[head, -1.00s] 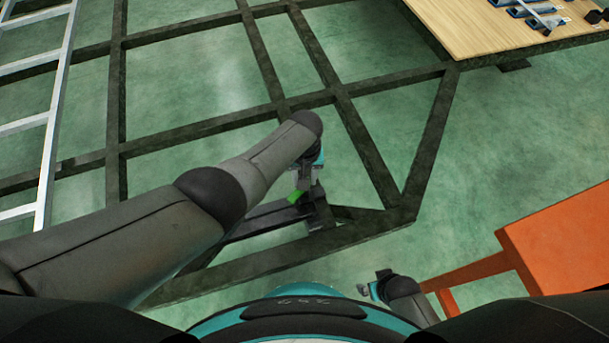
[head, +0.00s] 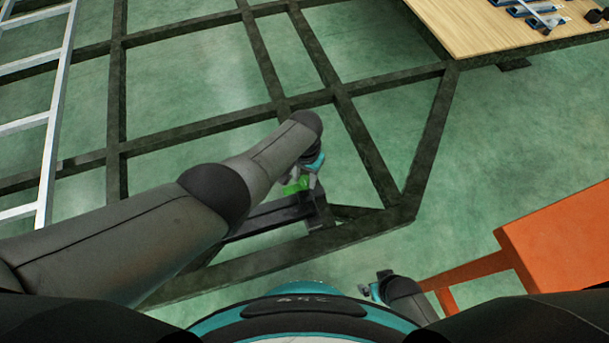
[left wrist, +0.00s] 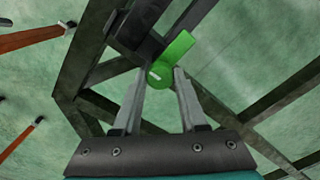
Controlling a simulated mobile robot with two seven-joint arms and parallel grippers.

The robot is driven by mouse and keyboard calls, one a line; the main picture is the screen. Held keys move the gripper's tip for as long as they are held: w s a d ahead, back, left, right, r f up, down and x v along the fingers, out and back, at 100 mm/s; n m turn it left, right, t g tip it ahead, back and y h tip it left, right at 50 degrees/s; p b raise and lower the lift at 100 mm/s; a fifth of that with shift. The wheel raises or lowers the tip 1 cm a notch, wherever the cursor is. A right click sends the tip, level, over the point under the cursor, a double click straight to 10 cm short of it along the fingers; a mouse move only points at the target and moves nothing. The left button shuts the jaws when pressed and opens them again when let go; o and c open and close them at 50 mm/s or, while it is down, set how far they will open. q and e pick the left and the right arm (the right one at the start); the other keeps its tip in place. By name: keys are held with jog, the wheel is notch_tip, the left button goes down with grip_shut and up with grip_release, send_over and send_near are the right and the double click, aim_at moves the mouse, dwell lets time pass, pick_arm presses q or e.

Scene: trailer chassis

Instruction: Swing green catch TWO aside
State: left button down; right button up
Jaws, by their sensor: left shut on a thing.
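The green catch (head: 297,186) sits on the dark steel chassis (head: 345,236) near its front corner. In the left wrist view the catch (left wrist: 172,58) is a bright green tab with a rounded lower end and a small pale mark, beside a dark bracket. My left gripper (left wrist: 163,78) is shut on it, with the rounded end between the fingertips. In the head view my left gripper (head: 303,180) is partly hidden by my forearm. I cannot read a number on the catch. My right gripper (head: 376,288) shows small at the bottom, its jaws unclear.
Chassis beams cross the green floor. A wooden deck (head: 485,30) with blue tools on it lies at the upper right. An orange stand (head: 560,240) is at the right. A silver ladder (head: 52,130) runs along the left.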

aim_at(305, 180)
pick_arm(q)
jog(key=shift+s, duration=0.1)
jog(key=shift+c, duration=2.2)
grip_release()
jog(key=shift+r, duration=0.15)
notch_tip(305, 180, up, 8)
jog(key=p, duration=0.9)
